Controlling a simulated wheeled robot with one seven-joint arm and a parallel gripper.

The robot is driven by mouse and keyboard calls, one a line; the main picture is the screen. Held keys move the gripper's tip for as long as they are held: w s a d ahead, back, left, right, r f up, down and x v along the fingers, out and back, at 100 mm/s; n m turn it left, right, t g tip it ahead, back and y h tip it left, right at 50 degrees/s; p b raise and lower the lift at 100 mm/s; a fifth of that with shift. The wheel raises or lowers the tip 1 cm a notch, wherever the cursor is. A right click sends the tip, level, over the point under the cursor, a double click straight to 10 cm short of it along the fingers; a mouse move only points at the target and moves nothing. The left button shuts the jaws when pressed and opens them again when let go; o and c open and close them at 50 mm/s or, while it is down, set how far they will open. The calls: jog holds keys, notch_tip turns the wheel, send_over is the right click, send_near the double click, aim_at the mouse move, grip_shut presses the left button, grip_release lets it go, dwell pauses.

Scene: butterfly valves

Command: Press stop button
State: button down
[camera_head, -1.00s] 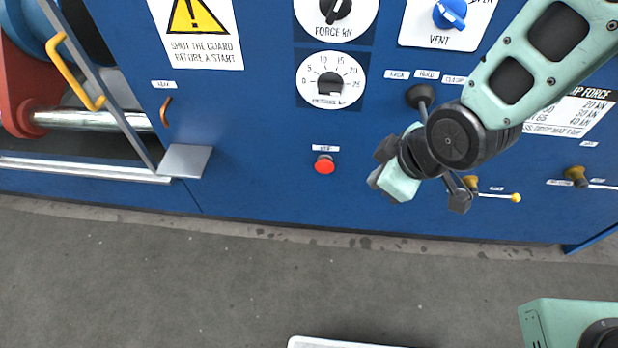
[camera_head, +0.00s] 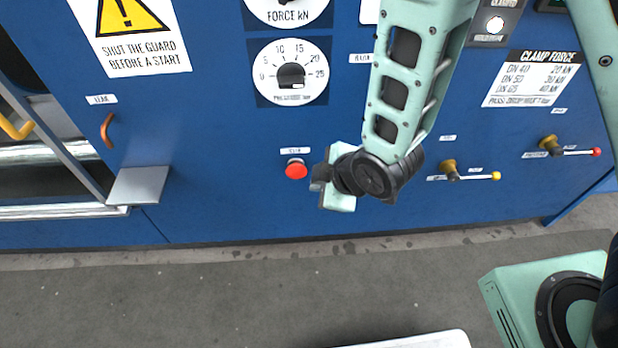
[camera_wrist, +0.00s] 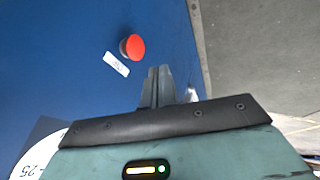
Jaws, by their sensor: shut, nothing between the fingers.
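The stop button is a red mushroom button (camera_head: 296,170) on the blue panel, under a small white label (camera_head: 294,150). It also shows in the wrist view as a red button (camera_wrist: 132,47), ahead and a little left of the fingertips. My gripper (camera_head: 318,178) is just right of the button in the head view, its fingers pointing towards it. In the wrist view my gripper's fingers (camera_wrist: 159,78) are together and empty. A gap shows between fingertips and button there. Whether they touch is not hidden: they are apart.
A pressure dial (camera_head: 290,72) sits above the button. Lever handles with a yellow knob (camera_head: 470,175) and a red knob (camera_head: 565,150) stick out at the right. A grey ledge (camera_head: 138,186) juts out at the left.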

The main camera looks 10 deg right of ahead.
aim_at(300, 176)
jog(key=shift+w+a+f+b, duration=0.4)
jog(key=shift+w+a+f, duration=0.1)
jog(key=shift+w+f, duration=0.8)
jog(key=shift+w+a+f+b, duration=0.4)
jog(key=shift+w+a+f, duration=0.15)
jog(key=shift+w+f, duration=0.8)
jog(key=shift+w+a+f+b, duration=0.45)
jog(key=shift+w+f, duration=0.55)
jog(key=shift+w, duration=0.55)
